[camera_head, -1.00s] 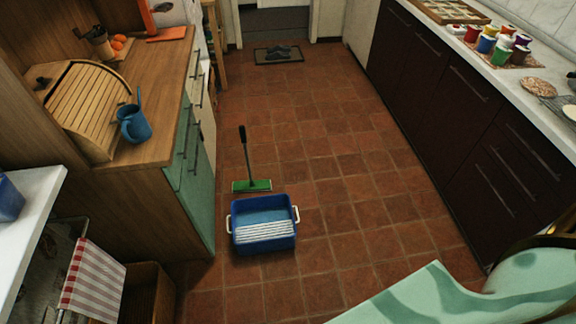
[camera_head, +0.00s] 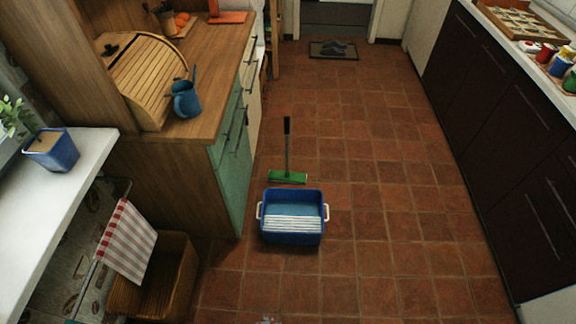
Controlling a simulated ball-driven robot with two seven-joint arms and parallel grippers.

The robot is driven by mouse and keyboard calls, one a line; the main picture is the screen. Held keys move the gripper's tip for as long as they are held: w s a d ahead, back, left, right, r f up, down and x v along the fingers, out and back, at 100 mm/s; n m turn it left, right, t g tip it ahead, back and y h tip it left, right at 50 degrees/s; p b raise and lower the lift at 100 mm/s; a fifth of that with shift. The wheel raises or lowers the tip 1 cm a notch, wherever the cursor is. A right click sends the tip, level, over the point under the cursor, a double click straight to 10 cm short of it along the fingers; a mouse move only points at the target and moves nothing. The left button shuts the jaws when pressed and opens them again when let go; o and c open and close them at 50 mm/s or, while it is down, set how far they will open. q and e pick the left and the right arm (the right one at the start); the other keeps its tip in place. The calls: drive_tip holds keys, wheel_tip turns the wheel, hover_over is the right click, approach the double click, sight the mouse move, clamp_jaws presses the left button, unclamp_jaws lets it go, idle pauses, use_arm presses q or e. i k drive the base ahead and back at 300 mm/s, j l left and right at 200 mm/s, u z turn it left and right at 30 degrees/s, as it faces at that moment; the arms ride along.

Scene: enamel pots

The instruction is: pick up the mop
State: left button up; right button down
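The mop (camera_head: 287,150) stands upright on the tiled floor, with a black grip, a thin grey pole and a flat green head (camera_head: 288,177). It is just behind a blue bucket (camera_head: 293,239) with white side handles and a pale ribbed wringer. The mop head and the bucket look close, with a narrow gap between them. Neither of my grippers can be made out. A small pale shape at the bottom edge is too cut off to identify.
A wooden cabinet (camera_head: 165,175) stands left of the bucket. Dark cabinets (camera_head: 490,110) line the right. The tiled floor (camera_head: 400,200) between is clear.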

sight(286, 178)
drive_tip(key=i+l+z, duration=0.2)
drive_tip(key=l+z, duration=0.15)
drive_tip(key=i+l+z, duration=0.6)
drive_tip(key=l+z, duration=0.15)
drive_tip(key=i+l, duration=0.2)
drive_tip(key=i, duration=0.2)
drive_tip(key=i+l, duration=0.2)
drive_tip(key=i, duration=0.15)
drive_tip(key=i+l, duration=0.2)
drive_tip(key=i, duration=0.2)
drive_tip(key=z, duration=0.05)
